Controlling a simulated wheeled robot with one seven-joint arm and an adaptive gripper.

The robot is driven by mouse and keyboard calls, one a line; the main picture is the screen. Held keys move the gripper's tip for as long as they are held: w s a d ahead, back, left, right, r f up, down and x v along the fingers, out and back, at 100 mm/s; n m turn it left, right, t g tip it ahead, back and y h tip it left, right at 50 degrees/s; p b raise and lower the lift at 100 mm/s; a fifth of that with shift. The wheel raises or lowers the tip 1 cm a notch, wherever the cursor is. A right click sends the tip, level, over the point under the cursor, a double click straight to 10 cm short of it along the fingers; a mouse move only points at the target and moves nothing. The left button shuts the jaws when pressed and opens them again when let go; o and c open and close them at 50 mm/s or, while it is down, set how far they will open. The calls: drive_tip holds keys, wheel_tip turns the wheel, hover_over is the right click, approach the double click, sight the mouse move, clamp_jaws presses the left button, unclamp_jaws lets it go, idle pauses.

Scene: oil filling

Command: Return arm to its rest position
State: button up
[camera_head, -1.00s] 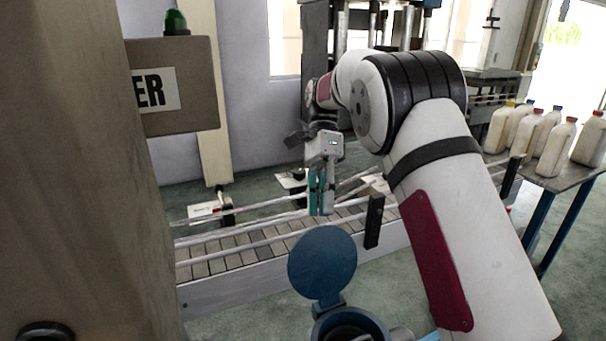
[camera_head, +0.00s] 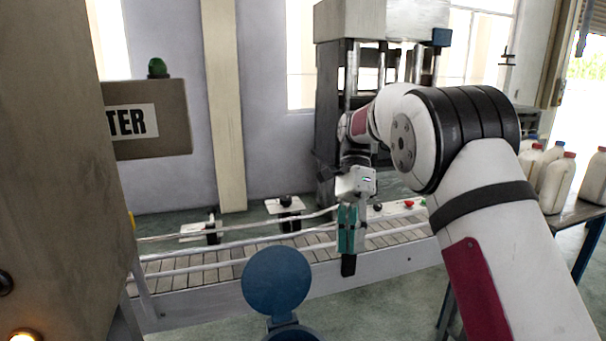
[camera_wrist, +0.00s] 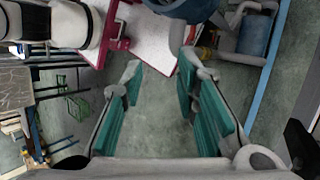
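My gripper (camera_head: 350,228) points downward in front of the conveyor in the head view. In the wrist view its two teal-padded fingers (camera_wrist: 160,80) stand well apart, with nothing between them. My arm reaches from the lower right and bends over toward the conveyor.
The slatted conveyor (camera_head: 200,262) with rails runs behind my gripper. A blue round lid (camera_head: 277,280) stands raised at the bottom centre. A brown cabinet (camera_head: 55,200) with a sign box (camera_head: 148,118) is on the left. White bottles (camera_head: 557,182) stand on a table at right.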

drive_tip(key=s+d+r+n+t, duration=0.3)
drive_tip(key=s+r, duration=0.2)
drive_tip(key=s, duration=0.2)
drive_tip(key=s+d+r+n+t, duration=0.3)
drive_tip(key=s+r, duration=0.1)
drive_tip(key=s, duration=0.2)
drive_tip(key=s+d+f+n+t, duration=0.1)
drive_tip(key=s+n+t, duration=0.1)
drive_tip(key=s, duration=0.3)
drive_tip(key=s+d+f+n+t+p, duration=0.1)
drive_tip(key=s+f+n+t, duration=0.1)
drive_tip(key=s, duration=0.4)
drive_tip(key=s+d+f+n+t+h, duration=0.1)
drive_tip(key=s+n+t, duration=0.1)
drive_tip(key=s+n, duration=0.2)
drive_tip(key=shift+s+d+f, duration=0.4)
drive_tip(key=shift+s, duration=0.35)
